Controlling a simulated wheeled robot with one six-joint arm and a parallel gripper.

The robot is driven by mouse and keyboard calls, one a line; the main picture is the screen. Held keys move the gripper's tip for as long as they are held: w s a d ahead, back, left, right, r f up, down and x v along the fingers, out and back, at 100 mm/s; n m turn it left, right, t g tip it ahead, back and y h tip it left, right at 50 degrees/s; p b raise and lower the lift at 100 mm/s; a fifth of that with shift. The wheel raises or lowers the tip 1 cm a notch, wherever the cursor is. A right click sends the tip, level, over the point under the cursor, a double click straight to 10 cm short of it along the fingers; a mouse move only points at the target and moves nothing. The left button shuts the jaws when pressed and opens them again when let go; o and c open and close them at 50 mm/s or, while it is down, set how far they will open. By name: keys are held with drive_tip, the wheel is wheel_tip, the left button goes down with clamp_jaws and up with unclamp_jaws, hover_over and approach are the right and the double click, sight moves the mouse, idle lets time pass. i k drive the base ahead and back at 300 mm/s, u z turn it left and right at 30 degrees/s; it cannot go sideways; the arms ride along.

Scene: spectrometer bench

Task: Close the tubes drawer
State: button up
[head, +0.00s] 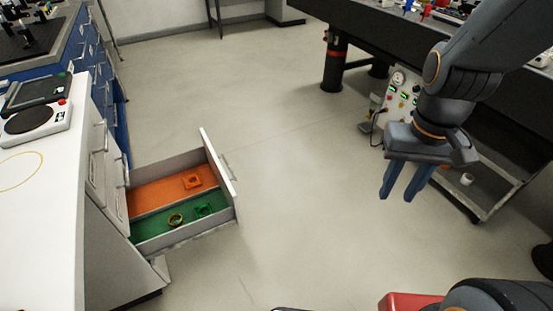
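The open drawer (218,163) is pulled out of the white cabinet at the left, low down near the floor. Its front panel faces right and has a pale handle (227,165). Inside are an orange section (150,197) and a green section (152,223). No label shows that I can read. My gripper (401,194) hangs at the right, fingers pointing down, well apart from the drawer. Its two blue fingers show a gap between them, with nothing held.
An orange part (192,181), a yellow ring (176,219) and a green part (204,209) lie in the drawer. The white countertop (45,215) holds a round-plated device (35,120). A dark optical table (370,25) stands at the back right. The floor between drawer and gripper is clear.

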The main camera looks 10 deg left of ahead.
sight(157, 191)
drive_tip(key=z, duration=0.75)
drive_tip(key=i, duration=1.55)
drive_tip(key=u, duration=2.9)
drive_tip(key=k, duration=0.5)
drive_tip(key=z, duration=0.9)
drive_tip(key=i, duration=1.1)
drive_tip(key=u, duration=0.35)
